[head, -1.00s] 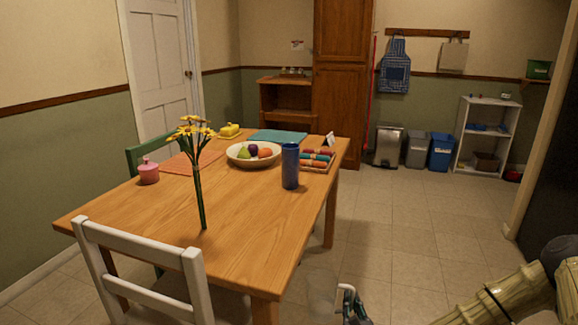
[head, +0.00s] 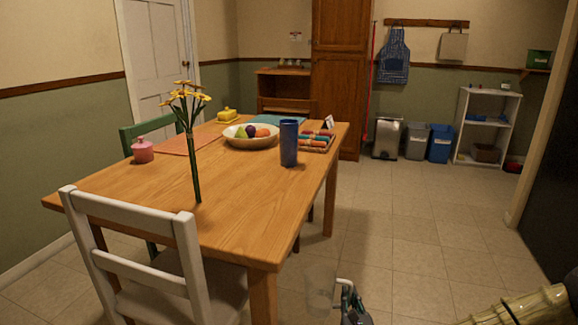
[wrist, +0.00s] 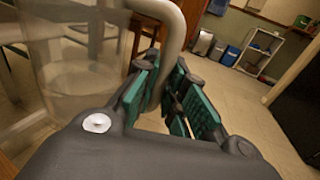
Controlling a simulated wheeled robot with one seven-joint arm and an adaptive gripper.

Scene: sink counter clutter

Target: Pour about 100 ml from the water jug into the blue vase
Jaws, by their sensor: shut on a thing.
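The blue vase (head: 289,143) stands upright on the wooden table (head: 225,205), near its right edge. My gripper (head: 352,305) is at the bottom of the head view, low and in front of the table's right side. It is shut on the grey handle of the clear water jug (head: 320,287). In the wrist view the green finger pads (wrist: 165,90) close around the handle, and the see-through jug (wrist: 80,75) fills the left side, with water visible low in it. The jug is apart from the vase.
Yellow flowers (head: 193,140) stand at the table's near part. A fruit bowl (head: 250,142), a tray of rolled cloths (head: 317,143) and a pink jar (head: 143,151) are also on it. A white chair (head: 130,240) blocks the near side. The floor (head: 420,225) to the right is clear.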

